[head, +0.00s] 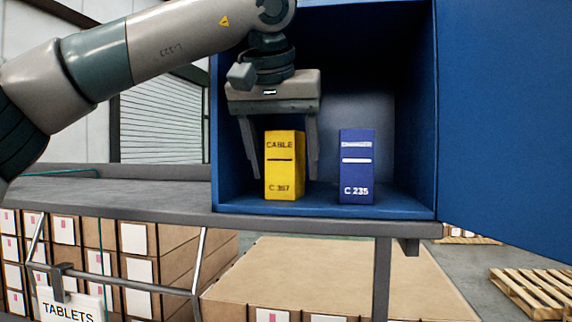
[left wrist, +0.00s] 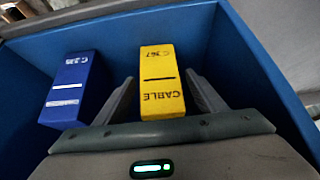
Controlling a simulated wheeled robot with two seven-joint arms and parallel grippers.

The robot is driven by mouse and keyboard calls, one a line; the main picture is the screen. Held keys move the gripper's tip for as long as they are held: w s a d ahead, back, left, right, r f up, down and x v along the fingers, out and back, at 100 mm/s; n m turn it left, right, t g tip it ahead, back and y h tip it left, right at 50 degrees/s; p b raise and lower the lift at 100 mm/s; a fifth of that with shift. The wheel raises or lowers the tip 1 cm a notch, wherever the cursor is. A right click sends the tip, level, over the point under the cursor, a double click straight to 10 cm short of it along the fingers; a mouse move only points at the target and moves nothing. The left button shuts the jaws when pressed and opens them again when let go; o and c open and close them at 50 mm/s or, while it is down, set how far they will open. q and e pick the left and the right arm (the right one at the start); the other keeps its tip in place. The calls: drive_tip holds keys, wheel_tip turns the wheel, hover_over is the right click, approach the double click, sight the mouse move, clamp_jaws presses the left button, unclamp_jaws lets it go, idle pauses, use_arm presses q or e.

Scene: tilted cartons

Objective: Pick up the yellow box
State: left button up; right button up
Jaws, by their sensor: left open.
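The yellow box (head: 284,168), marked CABLE and C 367, stands upright on the floor of the blue cabinet. It also shows in the left wrist view (left wrist: 161,82), between the two fingers. My left gripper (head: 285,176) is open and points down, one finger on each side of the yellow box. In the left wrist view a gap shows between the box and each finger, so the gripper (left wrist: 160,88) is not closed on it. My right gripper is not in view.
A blue box (head: 356,170) marked C 235 stands to the right of the yellow one. The blue cabinet (head: 425,110) has walls close around, and its door (head: 510,120) is open to the right. The grey shelf (head: 130,195) to the left is clear. Cartons (head: 340,270) lie below.

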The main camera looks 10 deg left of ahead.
use_arm(q)
drive_tip(key=c, duration=1.3)
drive_tip(key=shift+r+b, duration=0.35)
drive_tip(key=shift+r, duration=0.35)
drive_tip(key=s+b, duration=0.6)
drive_tip(key=s, duration=1.2)
